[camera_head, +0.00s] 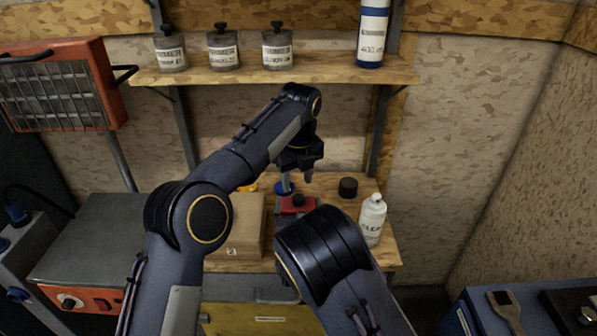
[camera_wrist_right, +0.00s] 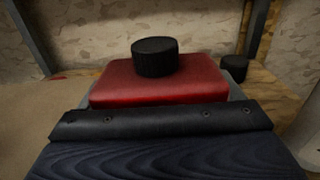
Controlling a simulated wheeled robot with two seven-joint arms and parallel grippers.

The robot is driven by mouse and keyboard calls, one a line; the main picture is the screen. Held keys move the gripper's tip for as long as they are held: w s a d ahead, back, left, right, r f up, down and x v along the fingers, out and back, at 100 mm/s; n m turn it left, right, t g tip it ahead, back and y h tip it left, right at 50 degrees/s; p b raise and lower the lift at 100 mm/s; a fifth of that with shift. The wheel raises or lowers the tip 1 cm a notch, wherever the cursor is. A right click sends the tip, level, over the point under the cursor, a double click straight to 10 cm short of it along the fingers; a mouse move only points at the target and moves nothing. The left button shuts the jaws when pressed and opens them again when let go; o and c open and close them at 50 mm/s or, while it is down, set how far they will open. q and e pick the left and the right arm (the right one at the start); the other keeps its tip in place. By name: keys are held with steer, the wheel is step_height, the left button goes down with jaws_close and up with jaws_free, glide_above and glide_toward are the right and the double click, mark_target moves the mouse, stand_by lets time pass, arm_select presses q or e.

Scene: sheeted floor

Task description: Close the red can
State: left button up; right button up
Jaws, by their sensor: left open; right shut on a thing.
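The red can (camera_head: 293,205) stands on the lower shelf, partly covered by my right arm in the head view. In the right wrist view the red can (camera_wrist_right: 150,88) fills the middle, with a black cap (camera_wrist_right: 155,57) upright on its top. My left gripper (camera_head: 297,182) is open and empty, pointing down just above and behind the can. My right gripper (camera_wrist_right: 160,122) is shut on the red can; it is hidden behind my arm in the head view. Whether the cap is screwed tight cannot be told.
A black cylinder (camera_head: 348,187) and a white bottle (camera_head: 372,220) stand right of the can. A cardboard box (camera_head: 238,228) is at its left. An upper shelf (camera_head: 330,75) holds several primer jars and a blue-and-white canister (camera_head: 372,32). A red heater (camera_head: 58,85) is at left.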

mark_target(298, 197)
arm_select(q)
steer(key=n, duration=0.5)
steer(key=shift+w+a+r, duration=0.15)
steer(key=shift+w+a, duration=0.05)
steer(key=shift+a, duration=0.05)
steer(key=n, duration=0.3)
steer(key=shift+r+g, duration=0.1)
steer(key=shift+g, duration=0.2)
steer(key=n, duration=0.5)
steer(key=shift+w+a+r, duration=0.1)
steer(key=shift+r, duration=0.15)
steer(key=n, duration=0.3)
steer(key=shift+r, duration=0.15)
steer(key=n, duration=0.4)
steer(key=shift+r+n, duration=0.3)
steer(key=shift+n, duration=0.1)
steer(key=n, duration=0.2)
steer(key=shift+r+n, duration=0.15)
steer(key=shift+n, duration=0.15)
steer(key=n, duration=0.4)
steer(key=d+r+n, duration=0.1)
steer(key=n, duration=0.1)
steer(key=shift+s+n+g, duration=0.3)
steer(key=shift+s, duration=0.1)
steer(key=shift+f, duration=0.15)
steer(key=shift+f, duration=3.9)
